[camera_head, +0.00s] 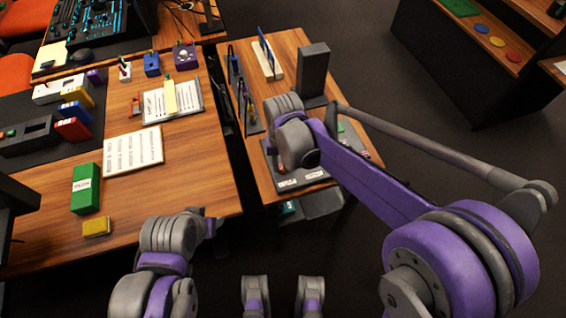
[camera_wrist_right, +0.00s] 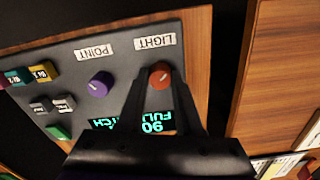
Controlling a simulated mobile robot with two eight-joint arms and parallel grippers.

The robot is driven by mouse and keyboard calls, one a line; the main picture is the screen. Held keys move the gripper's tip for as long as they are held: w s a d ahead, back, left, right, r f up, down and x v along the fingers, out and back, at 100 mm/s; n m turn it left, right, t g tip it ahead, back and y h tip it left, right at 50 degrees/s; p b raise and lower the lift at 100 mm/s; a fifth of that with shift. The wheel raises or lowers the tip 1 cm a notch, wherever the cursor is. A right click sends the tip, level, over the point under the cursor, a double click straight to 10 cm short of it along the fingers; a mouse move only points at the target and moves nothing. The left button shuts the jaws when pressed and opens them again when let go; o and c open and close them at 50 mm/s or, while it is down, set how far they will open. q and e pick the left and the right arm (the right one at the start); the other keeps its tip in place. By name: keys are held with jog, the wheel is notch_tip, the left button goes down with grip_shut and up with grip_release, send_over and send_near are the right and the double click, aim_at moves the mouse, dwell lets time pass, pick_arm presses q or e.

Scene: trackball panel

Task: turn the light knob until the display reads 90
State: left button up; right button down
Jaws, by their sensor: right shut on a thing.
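The orange-red light knob (camera_wrist_right: 160,74) sits beside the LIGHT label on a dark grey panel (camera_wrist_right: 200,45), which appears upside down in the right wrist view. My right gripper (camera_wrist_right: 160,82) is shut on this knob, one finger on each side. The display (camera_wrist_right: 152,124) shows green text that reads 90 and FULL upside down, with more letters partly covered by my gripper. In the head view the panel (camera_head: 288,183) lies on the right-hand desk; my right arm hides much of it and the knob. My left arm's end shows low in the head view, but its jaws cannot be made out.
A purple knob (camera_wrist_right: 100,85) with a POINT label sits beside the light knob. Several coloured buttons lie farther left on the panel. A tall dark block (camera_head: 313,72) stands behind the panel. The left desk holds a green box (camera_head: 85,188) and papers (camera_head: 133,151).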

jog(key=shift+m, duration=0.6)
jog(key=c, duration=0.6)
grip_release()
jog(key=shift+r, duration=0.15)
notch_tip(320, 180, up, 11)
jog(key=shift+f+p, duration=0.2)
jog(key=shift+p, duration=0.5)
